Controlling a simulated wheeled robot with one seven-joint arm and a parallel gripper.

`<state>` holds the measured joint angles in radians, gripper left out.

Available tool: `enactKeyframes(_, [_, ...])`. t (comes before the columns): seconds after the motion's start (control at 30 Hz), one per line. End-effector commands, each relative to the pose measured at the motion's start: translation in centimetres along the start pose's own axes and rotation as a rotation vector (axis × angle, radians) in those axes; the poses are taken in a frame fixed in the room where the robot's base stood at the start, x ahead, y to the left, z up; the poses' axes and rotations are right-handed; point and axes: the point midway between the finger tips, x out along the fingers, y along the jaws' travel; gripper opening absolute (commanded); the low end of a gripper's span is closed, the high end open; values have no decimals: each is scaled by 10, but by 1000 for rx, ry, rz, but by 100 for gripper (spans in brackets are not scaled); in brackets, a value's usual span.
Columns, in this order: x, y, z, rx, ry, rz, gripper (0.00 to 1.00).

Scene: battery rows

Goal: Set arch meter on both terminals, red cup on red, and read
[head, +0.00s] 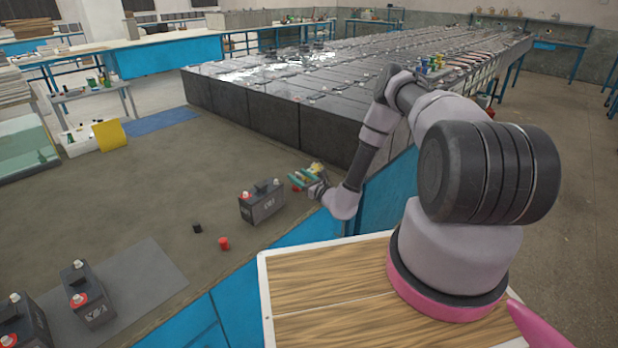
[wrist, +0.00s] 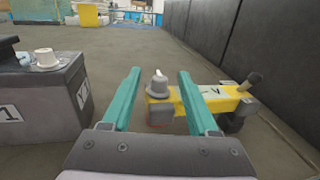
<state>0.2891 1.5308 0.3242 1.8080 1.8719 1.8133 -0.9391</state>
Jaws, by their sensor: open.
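The yellow arch meter (wrist: 222,103) stands on the bench with a grey knob (wrist: 157,86) on top. Its red cup (wrist: 159,117) is low at the left end, partly hidden; a dark cup (wrist: 236,123) is at the right. My gripper (wrist: 158,73) is open, its teal fingers either side of the knob in the picture; I cannot tell whether they touch it. In the head view my gripper (head: 303,180) is beside the meter (head: 317,167), right of a dark battery (head: 261,206). That battery has a red-based terminal (head: 246,196) and another terminal (head: 277,183).
A loose red cap (head: 223,243) and black cap (head: 197,228) lie on the bench. A long dark battery row (head: 270,120) rises behind the meter.

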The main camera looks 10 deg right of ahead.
Motion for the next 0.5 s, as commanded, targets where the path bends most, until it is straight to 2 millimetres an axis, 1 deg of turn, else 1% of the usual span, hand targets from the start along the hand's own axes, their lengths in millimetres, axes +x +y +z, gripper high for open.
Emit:
enactKeyframes(0.1, [5,0,0,0,-1,0,60])
enactKeyframes(0.27, [4,0,0,0,-1,0,60])
enactKeyframes(0.37, [4,0,0,0,-1,0,25])
enactKeyframes(0.4, [4,0,0,0,-1,0,10])
enactKeyframes(0.43, [4,0,0,0,-1,0,0])
enactKeyframes(0.5, [4,0,0,0,-1,0,0])
